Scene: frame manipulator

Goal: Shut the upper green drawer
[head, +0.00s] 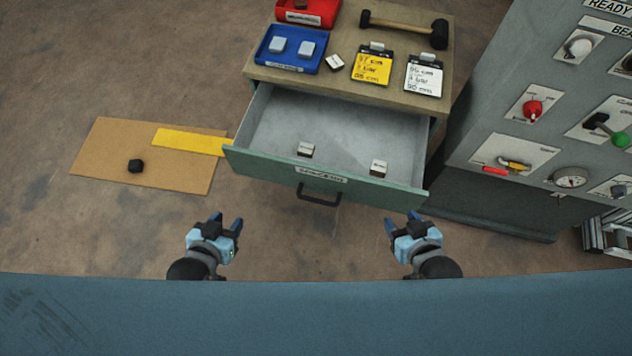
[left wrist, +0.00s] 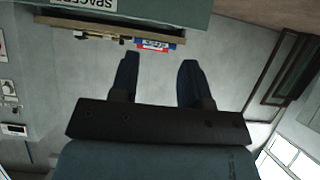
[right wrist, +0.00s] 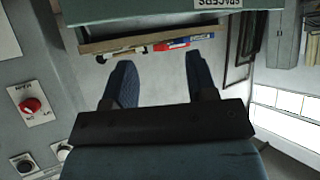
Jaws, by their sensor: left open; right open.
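The upper green drawer (head: 345,187) is pulled far out of the cabinet in the head view. Its green front has a white label (head: 320,175) and a dark handle (head: 319,194). Two small light blocks with dark sides, one left (head: 306,150) and one right (head: 378,168), lie inside it. My left gripper (head: 228,222) is open and empty, in front of the drawer's left end and apart from it. My right gripper (head: 402,224) is open and empty, near the front's right end, with no contact visible. Part of the green front shows in the left wrist view (left wrist: 150,16) and right wrist view (right wrist: 140,8).
The cabinet top (head: 335,88) holds a blue tray (head: 290,65), a red tray (head: 308,14), a hammer (head: 400,26) and yellow and white cards. A grey control panel (head: 550,100) stands at right. A brown board (head: 110,170) with a black block lies on the floor at left.

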